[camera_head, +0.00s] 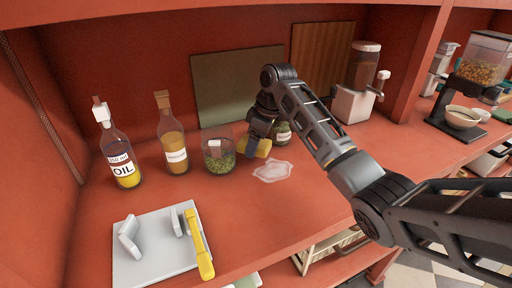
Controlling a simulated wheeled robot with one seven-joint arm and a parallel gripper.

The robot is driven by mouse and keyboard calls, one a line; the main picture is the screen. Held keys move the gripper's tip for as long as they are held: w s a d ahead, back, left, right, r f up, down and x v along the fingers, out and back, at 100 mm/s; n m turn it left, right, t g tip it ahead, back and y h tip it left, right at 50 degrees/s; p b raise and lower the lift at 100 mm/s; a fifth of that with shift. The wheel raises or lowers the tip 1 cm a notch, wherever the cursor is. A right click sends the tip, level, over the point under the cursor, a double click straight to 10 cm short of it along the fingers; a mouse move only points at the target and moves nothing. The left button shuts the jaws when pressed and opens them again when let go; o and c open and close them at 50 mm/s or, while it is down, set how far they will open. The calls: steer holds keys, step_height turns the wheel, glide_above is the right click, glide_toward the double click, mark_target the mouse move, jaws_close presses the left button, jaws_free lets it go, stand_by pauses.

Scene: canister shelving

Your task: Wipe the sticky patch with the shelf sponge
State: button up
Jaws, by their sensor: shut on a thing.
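The yellow sponge (262,149) is in my gripper (254,150), which is shut on it, just behind the sticky patch. The gripper's fingers and wrist hide part of the sponge. I cannot tell whether the sponge touches the shelf. The sticky patch (272,171) is a pale, whitish, glossy smear on the red shelf (290,210). It lies in front of the sponge and a little to its right.
A glass jar of green contents (218,152) stands close left of my gripper, and another jar (283,136) close right. Two bottles (121,155) (172,140) stand farther left. A white board with a yellow-handled tool (199,245) lies front left. The shelf right of the patch is clear.

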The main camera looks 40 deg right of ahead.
steer(key=shift+r, duration=0.95)
steer(key=shift+r, duration=0.15)
steer(key=shift+r, duration=1.35)
steer(key=shift+d, duration=0.15)
